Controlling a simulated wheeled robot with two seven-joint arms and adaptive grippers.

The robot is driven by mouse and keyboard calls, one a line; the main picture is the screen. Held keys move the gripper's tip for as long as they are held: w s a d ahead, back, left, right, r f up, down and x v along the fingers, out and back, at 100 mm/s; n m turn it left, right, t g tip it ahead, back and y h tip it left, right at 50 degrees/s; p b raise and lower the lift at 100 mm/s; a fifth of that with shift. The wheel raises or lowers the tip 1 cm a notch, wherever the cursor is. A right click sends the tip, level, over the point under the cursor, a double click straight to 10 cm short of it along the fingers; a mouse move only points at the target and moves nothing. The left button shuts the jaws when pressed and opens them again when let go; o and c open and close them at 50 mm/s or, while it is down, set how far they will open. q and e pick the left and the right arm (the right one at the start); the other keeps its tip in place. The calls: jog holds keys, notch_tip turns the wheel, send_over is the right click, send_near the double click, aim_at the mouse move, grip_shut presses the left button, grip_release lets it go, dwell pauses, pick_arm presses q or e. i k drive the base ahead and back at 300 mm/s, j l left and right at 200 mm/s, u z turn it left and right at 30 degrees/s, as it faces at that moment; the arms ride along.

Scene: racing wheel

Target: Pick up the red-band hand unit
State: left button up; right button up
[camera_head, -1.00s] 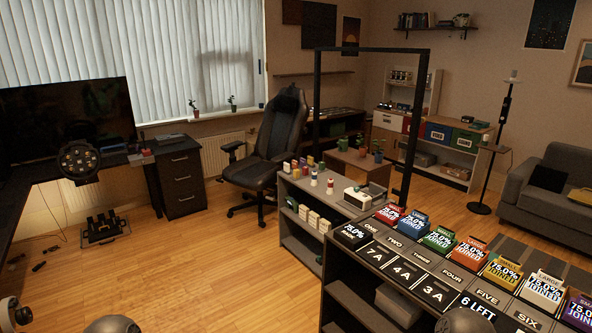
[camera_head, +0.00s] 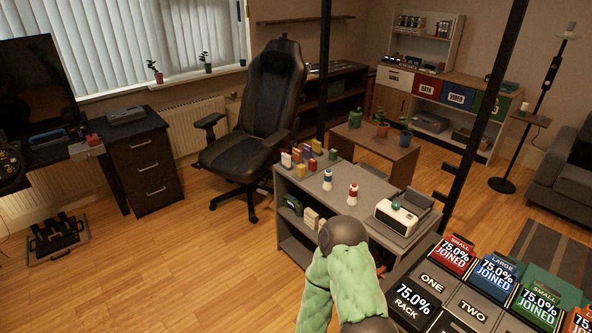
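The red-band hand unit (camera_head: 353,195) is a small white upright piece with a red band. It stands on the grey top of the low shelf unit (camera_head: 318,192), in the middle of the view. A similar white piece with a blue band (camera_head: 327,180) stands just behind it to the left, apart from it. A green padded form with dark rounded ends, which looks like part of my arm, rises from the bottom edge in front of the shelf. I see no fingers of either gripper.
Small coloured boxes (camera_head: 304,160) stand at the shelf's back left. A white box-shaped device (camera_head: 397,217) is to the right of the hand units. A dark upright post (camera_head: 483,110) and a label-covered rack (camera_head: 437,281) are at the right. An office chair (camera_head: 262,120) stands behind the shelf.

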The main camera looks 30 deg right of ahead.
aim_at(352, 201)
jog(key=i+j+z, duration=0.15)
jog(key=i, duration=0.45)
jog(key=i+z, duration=0.2)
jog(key=i, duration=0.35)
jog(key=j, duration=0.1)
